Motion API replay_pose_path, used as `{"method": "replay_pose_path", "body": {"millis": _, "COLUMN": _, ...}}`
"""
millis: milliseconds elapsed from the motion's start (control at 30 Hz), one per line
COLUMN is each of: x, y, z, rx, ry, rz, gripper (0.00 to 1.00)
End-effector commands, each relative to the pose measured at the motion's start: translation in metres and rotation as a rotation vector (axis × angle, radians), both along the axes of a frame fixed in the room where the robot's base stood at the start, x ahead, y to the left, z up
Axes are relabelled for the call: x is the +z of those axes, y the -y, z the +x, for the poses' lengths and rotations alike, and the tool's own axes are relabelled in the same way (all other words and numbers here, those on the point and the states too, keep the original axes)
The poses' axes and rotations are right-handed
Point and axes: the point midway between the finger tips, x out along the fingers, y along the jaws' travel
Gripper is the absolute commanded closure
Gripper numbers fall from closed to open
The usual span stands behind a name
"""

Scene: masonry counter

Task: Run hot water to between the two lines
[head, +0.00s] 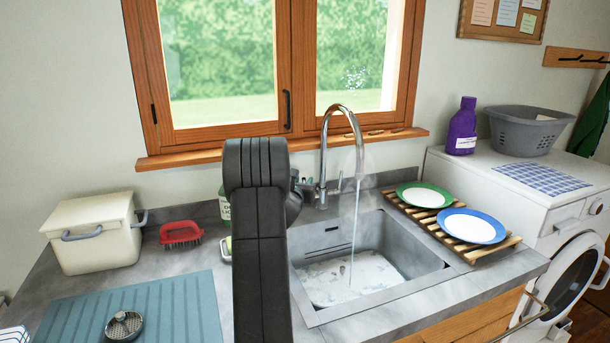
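The tall chrome tap (324,150) stands behind the steel sink (425,262). A thin stream of water (352,230) runs from its spout into the basin. Faint pale haze hangs around the stream. Water (365,280) with bright rippled patches covers the basin floor, low against the walls. The fingers are mostly hidden, and contact with a lever cannot be told.
A wooden rack (478,254) with a green-rimmed plate (424,195) and a blue-rimmed plate (471,226) is right of the sink. A red brush (180,233), cream bin (93,232) and green bottle (224,205) stand left. The window sill (190,158) runs behind.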

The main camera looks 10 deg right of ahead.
Motion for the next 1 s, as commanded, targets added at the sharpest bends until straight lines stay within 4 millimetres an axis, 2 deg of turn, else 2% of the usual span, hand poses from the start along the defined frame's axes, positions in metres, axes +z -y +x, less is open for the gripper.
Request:
{"method": "replay_pose_path", "body": {"millis": 100, "x": 0.002, "y": 0.007, "z": 0.016, "rx": -0.001, "ry": 0.001, "rz": 0.0, "gripper": 0.67}}
{"method": "replay_pose_path", "body": {"millis": 300, "x": 0.001, "y": 0.013, "z": 0.03, "rx": -0.001, "ry": 0.0, "rz": 0.001, "gripper": 0.67}}
{"method": "replay_pose_path", "body": {"millis": 633, "x": 0.0, "y": 0.014, "z": 0.032, "rx": 0.0, "ry": 0.0, "rz": 0.0, "gripper": 0.67}}
{"method": "replay_pose_path", "body": {"millis": 667, "x": 0.0, "y": 0.014, "z": 0.032, "rx": 0.0, "ry": 0.0, "rz": 0.0, "gripper": 0.7}}
{"method": "replay_pose_path", "body": {"millis": 800, "x": 0.0, "y": 0.014, "z": 0.032, "rx": 0.0, "ry": 0.0, "rz": 0.0, "gripper": 0.98}}
{"method": "replay_pose_path", "body": {"millis": 1000, "x": 0.0, "y": 0.014, "z": 0.032, "rx": 0.0, "ry": 0.0, "rz": 0.0, "gripper": 1.0}}
